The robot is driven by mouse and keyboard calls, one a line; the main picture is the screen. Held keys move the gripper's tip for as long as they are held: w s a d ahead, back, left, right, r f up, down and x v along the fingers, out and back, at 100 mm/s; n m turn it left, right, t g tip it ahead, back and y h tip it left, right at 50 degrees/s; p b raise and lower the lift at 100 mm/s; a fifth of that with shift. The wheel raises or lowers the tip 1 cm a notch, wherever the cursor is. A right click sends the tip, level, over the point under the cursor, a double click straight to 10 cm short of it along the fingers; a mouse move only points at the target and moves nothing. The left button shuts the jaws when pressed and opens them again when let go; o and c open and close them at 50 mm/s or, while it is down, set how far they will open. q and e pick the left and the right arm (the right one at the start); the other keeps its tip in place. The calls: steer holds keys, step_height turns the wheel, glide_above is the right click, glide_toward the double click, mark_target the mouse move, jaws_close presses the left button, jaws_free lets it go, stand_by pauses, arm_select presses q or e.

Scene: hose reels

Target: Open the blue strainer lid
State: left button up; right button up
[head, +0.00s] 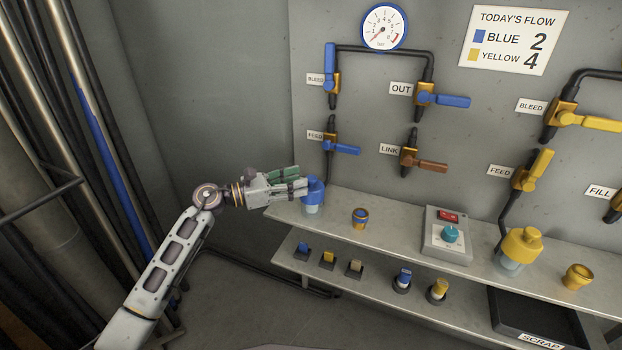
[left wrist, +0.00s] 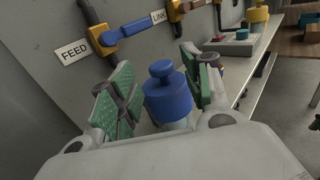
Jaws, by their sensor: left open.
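The blue strainer lid (head: 314,187) sits on a clear strainer bowl (head: 311,208) at the left end of the upper shelf. In the left wrist view the blue lid (left wrist: 168,94) shows a round knob on top and stands upright. My left gripper (head: 292,182) reaches it from the left. In the left wrist view its green-padded fingers are open, one on each side of the lid, with a visible gap on the left. Whether the right finger touches the lid I cannot tell. My right gripper is not in view.
Above the lid is the blue FEED valve handle (head: 342,149). To the right stand a blue-ringed brass fitting (head: 360,217), a control box (head: 447,236) and a yellow strainer lid (head: 523,242). The lower shelf (head: 325,274) holds small blue and yellow parts.

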mark_target(311, 177)
arm_select(q)
steer(key=shift+x, duration=2.45)
jaws_close()
